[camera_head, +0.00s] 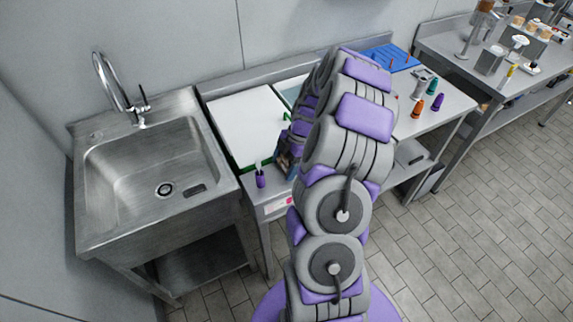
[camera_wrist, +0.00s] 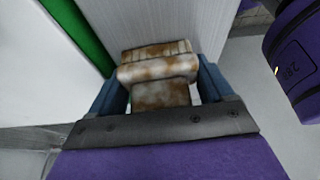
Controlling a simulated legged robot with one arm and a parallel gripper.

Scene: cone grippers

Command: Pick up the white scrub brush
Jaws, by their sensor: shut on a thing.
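In the wrist view, my gripper (camera_wrist: 158,78) has its blue fingers at both sides of a white, brown-stained piece that looks like the white scrub brush (camera_wrist: 160,95). The fingers are shut on it. Its far edge looks ribbed; its lower part is hidden by the gripper's dark base. In the head view, my arm hides most of the gripper, which is near the counter's front edge, and I cannot make out the brush clearly there.
A metal sink (camera_head: 150,165) stands at the left. A white board (camera_head: 245,125) with green edging lies on the counter. A purple container (camera_head: 260,180) stands at the front edge; a purple cylinder (camera_wrist: 295,60) is close at right in the wrist view. A blue rack (camera_head: 390,57) is farther back.

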